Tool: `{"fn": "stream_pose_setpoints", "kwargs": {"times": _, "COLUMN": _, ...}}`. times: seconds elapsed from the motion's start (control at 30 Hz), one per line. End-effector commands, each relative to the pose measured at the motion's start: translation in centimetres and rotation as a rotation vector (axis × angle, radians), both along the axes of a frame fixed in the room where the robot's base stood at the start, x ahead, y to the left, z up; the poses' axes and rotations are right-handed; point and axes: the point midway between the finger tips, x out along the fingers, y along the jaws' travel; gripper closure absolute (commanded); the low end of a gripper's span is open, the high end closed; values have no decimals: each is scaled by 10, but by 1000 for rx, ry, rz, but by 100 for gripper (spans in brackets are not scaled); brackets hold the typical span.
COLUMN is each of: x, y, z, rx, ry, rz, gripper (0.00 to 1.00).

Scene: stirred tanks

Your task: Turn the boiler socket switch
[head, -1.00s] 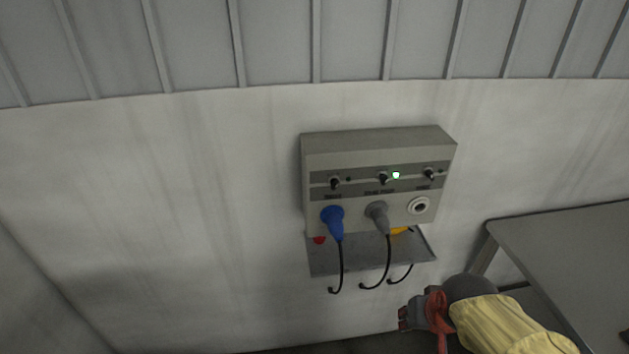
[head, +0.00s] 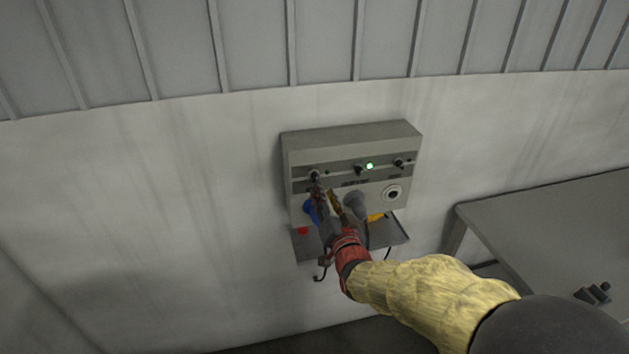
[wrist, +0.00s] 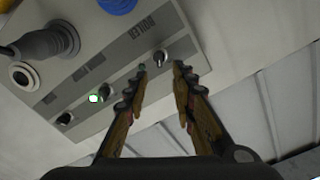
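The boiler socket switch (head: 314,175) is the left knob on the grey socket box (head: 405,133) on the wall. In the wrist view the switch (wrist: 158,58) sits beside the printed word BOILER. My gripper (head: 326,190) is in front of the box's left part. In the wrist view my gripper (wrist: 162,68) is open, its fingers apart, with the switch just past the gap between the tips. I cannot tell whether a finger touches it. The blue plug (head: 309,210) below the switch is partly hidden by my gripper; it shows at the wrist view's top edge (wrist: 117,3).
The middle switch (head: 359,169) has a lit green lamp (head: 369,166) beside it. A grey plug (head: 354,201) is in the middle socket; the right socket (head: 392,194) is empty. A shelf (head: 392,234) juts out below. A grey table (head: 540,215) stands at right.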

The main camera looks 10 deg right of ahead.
Motion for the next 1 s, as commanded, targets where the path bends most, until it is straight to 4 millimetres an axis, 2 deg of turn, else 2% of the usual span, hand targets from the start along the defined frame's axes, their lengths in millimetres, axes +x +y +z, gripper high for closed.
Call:
{"fn": "stream_pose_setpoints", "kwargs": {"times": 0.3, "x": 45, "y": 0, "z": -2, "rx": -1, "ry": 3, "rz": 1, "gripper": 74}}
{"fn": "stream_pose_setpoints", "kwargs": {"times": 0.5, "x": 66, "y": 0, "z": -1, "rx": -1, "ry": 2, "rz": 0, "gripper": 74}}
{"fn": "stream_pose_setpoints", "kwargs": {"times": 0.9, "x": 73, "y": 0, "z": -1, "rx": -2, "ry": 3, "rz": 1, "gripper": 74}}
{"fn": "stream_pose_setpoints", "kwargs": {"times": 1.0, "x": 73, "y": 0, "z": -1, "rx": -2, "ry": 3, "rz": 1, "gripper": 80}}
